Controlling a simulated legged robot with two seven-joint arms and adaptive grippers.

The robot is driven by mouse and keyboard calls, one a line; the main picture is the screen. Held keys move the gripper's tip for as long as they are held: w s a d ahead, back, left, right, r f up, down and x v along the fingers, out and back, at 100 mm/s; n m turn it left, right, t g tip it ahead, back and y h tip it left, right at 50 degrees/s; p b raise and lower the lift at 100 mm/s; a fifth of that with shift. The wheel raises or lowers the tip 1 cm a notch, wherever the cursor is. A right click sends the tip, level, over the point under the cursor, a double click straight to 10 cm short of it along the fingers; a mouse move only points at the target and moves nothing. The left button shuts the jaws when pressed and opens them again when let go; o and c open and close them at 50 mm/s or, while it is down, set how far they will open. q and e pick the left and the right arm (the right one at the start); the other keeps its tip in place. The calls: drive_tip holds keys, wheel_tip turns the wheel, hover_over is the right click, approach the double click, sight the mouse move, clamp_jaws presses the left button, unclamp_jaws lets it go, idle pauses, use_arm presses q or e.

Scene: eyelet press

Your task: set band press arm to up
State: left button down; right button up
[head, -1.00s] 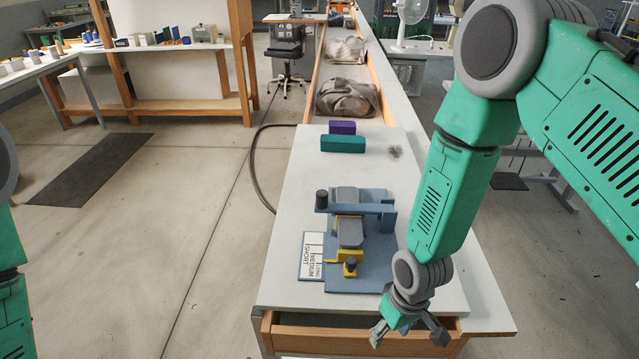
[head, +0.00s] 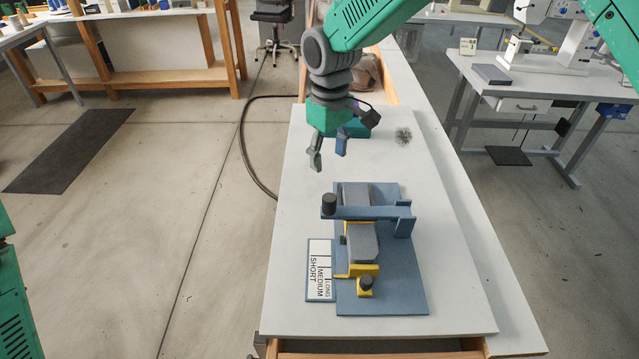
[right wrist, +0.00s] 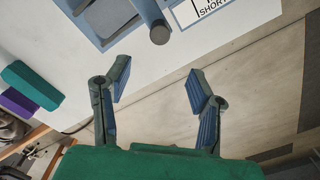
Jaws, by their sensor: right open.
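The blue band press (head: 405,290) stands on the white bench top. Its blue press arm (head: 368,212) lies across the press, roughly level, from a post at the right to a dark knob (head: 328,203) at its left end. The arm and knob (right wrist: 160,34) also show at the top of the right wrist view. My right gripper (head: 328,153) is open and empty, above the bench on the far side of the press, apart from the knob. In the right wrist view its fingers (right wrist: 158,96) are spread with nothing between them. My left gripper is out of view.
A label plate (head: 319,270) reading SHORT, MEDIUM, LONG lies left of the press. A yellow slide with a small dark knob (head: 366,283) is at the near side. A teal block (head: 357,129) lies behind my right gripper.

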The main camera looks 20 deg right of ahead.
sight(328, 198)
drive_tip(key=f, duration=0.2)
drive_tip(key=s+f, duration=0.1)
drive_tip(key=shift+d+p, duration=0.25)
drive_tip(key=shift+p, duration=0.05)
drive_tip(key=f, duration=0.5)
drive_tip(key=f+p, duration=0.1)
drive_tip(key=f, duration=0.2)
drive_tip(key=shift+w+a+f, duration=0.15)
drive_tip(key=shift+w+f, duration=0.05)
drive_tip(key=shift+w, duration=0.15)
drive_tip(key=shift+s+f, duration=0.1)
drive_tip(key=shift+f, duration=0.85)
drive_tip(key=shift+r, duration=0.1)
clamp_jaws()
